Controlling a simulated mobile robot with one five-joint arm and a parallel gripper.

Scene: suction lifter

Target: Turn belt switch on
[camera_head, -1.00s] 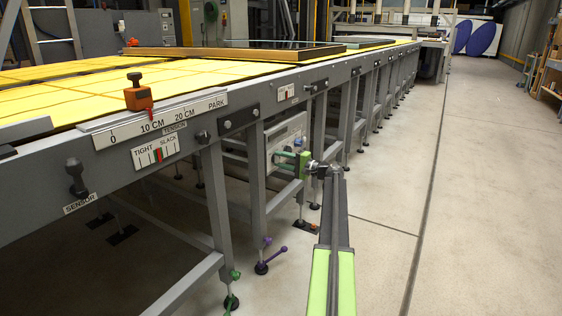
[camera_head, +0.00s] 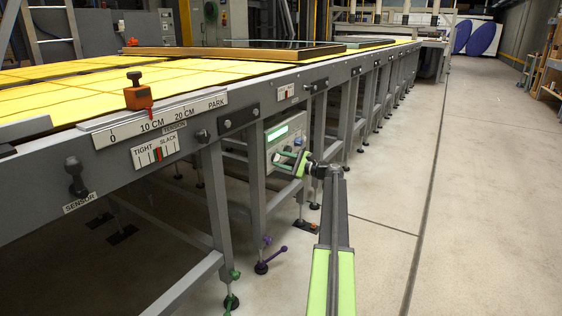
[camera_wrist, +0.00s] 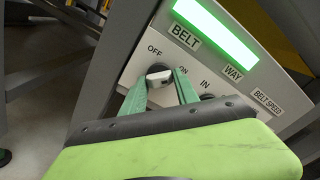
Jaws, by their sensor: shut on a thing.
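The belt switch (camera_wrist: 158,74) is a small pale knob on the grey control panel (camera_wrist: 135,70), between the OFF and ON labels and below the BELT label. My gripper (camera_wrist: 160,90) has its green fingers shut on either side of this knob. The green display (camera_wrist: 215,27) above the BELT and WAY labels is lit. In the head view my gripper (camera_head: 283,161) is at the panel under the table edge, and the lit display (camera_head: 284,132) shows above it. The knob is hidden by my fingers in that view.
The long grey table frame (camera_head: 190,120) with yellow belts runs along the left. A purple-handled table foot (camera_head: 265,262) stands below the panel. A dark knob (camera_wrist: 207,97) is by the IN label. Open floor (camera_head: 400,240) lies to the right.

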